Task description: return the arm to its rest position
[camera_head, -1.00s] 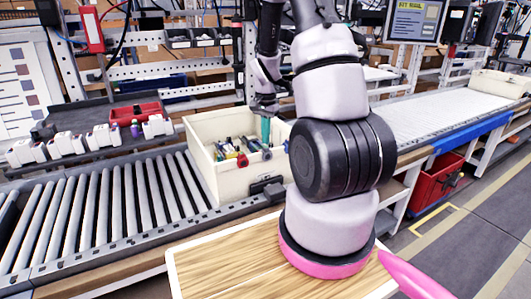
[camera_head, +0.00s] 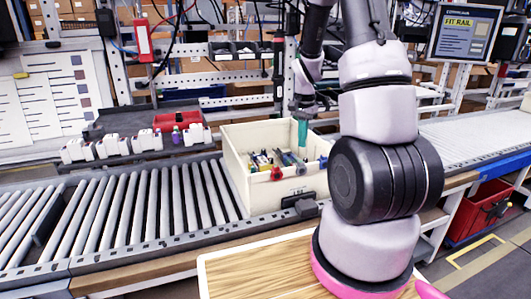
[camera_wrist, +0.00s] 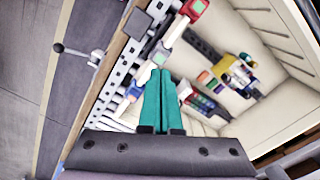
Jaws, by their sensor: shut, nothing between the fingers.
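My gripper (camera_head: 302,132) hangs over the cream bin (camera_head: 262,202), its teal fingers pointing down near the bin's far right part. In the wrist view, the teal fingers (camera_wrist: 160,98) lie together with nothing held between them. The bin's pale inner wall (camera_wrist: 225,40) fills the right of that view. Several small tools with coloured handles lie in the bin, including a red-ended one (camera_head: 276,174). My arm rises from its base in the front right and bends over to the bin. It hides part of the bench behind.
The bin stands on a roller conveyor (camera_head: 130,205). A dark shelf with white parts (camera_head: 112,143) and a red tray (camera_head: 178,120) is at the back left. A screen (camera_head: 465,35) hangs at the upper right. A red crate (camera_head: 480,210) sits at the lower right.

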